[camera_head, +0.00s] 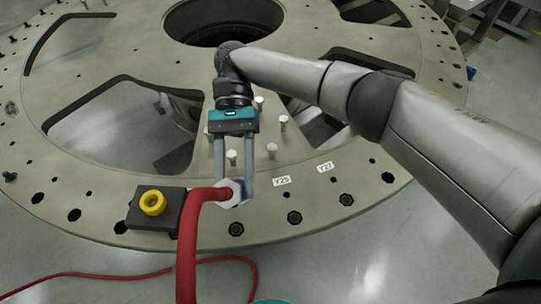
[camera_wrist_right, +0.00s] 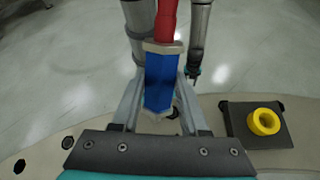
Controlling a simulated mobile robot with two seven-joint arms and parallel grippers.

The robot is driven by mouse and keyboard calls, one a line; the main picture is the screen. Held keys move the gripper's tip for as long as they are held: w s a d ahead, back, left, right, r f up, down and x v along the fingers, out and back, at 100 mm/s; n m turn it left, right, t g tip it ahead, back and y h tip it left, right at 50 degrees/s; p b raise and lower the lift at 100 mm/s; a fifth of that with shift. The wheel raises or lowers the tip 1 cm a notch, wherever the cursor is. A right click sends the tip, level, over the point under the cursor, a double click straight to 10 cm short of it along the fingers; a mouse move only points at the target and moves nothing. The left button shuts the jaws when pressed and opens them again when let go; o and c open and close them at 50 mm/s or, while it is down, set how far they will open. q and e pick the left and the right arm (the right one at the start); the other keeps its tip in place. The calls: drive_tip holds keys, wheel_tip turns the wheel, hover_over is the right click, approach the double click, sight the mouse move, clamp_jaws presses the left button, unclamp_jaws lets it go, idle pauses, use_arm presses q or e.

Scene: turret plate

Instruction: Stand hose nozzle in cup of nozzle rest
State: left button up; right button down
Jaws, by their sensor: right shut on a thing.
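The hose nozzle (camera_head: 232,194) has a pale hexagonal end with a red hose attached, and its blue body (camera_wrist_right: 160,82) shows in the right wrist view. My right gripper (camera_head: 234,188) is shut on the nozzle above the plate's near rim. The nozzle rest is a dark block (camera_head: 134,212) with a yellow cup (camera_head: 153,203) on top. It stands on the rim to the left of the gripper, apart from the nozzle. In the right wrist view the yellow cup (camera_wrist_right: 265,121) is at the right. My left gripper cannot be made out in the head view.
The red hose (camera_head: 187,255) hangs from the nozzle and runs along the floor. The big turret plate (camera_head: 320,228) has holes, large cutouts and several upright pale pegs (camera_head: 271,150) behind the gripper.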

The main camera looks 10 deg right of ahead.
drive_tip(key=s+a+r+m+y+p, duration=0.1)
drive_tip(key=s+a+m+y, duration=0.1)
drive_tip(key=a+m+y, duration=0.3)
drive_tip(key=s+a+r+y+p, duration=0.1)
drive_tip(key=s+a+y+p, duration=0.1)
drive_tip(key=a, duration=0.5)
drive_tip(key=w+a+r+m+t+y+p, duration=0.3)
drive_tip(key=w+a+r+m+t+y, duration=0.15)
drive_tip(key=a+m+t+y, duration=0.45)
drive_tip(key=w+d+f+m+t+b, duration=0.1)
drive_tip(key=f+t+b, duration=0.1)
drive_tip(key=f+t, duration=0.1)
drive_tip(key=w+d+f+m+t+b, duration=0.1)
drive_tip(key=f+m+t+b, duration=0.1)
drive_tip(key=f+b, duration=0.1)
drive_tip(key=w+d+f+m+t+b, duration=0.1)
drive_tip(key=f+t+b, duration=0.1)
drive_tip(key=f+t, duration=0.1)
drive_tip(key=shift+w+d+t+b, duration=0.25)
drive_tip(key=shift+t+b, duration=0.05)
drive_tip(key=shift+b, duration=0.05)
drive_tip(key=shift+f+b, duration=0.55)
drive_tip(key=shift+f, duration=0.05)
drive_tip(key=shift+d, duration=0.1)
drive_tip(key=shift+f+b, duration=1.3)
drive_tip(key=shift+f, duration=0.55)
idle(1.0)
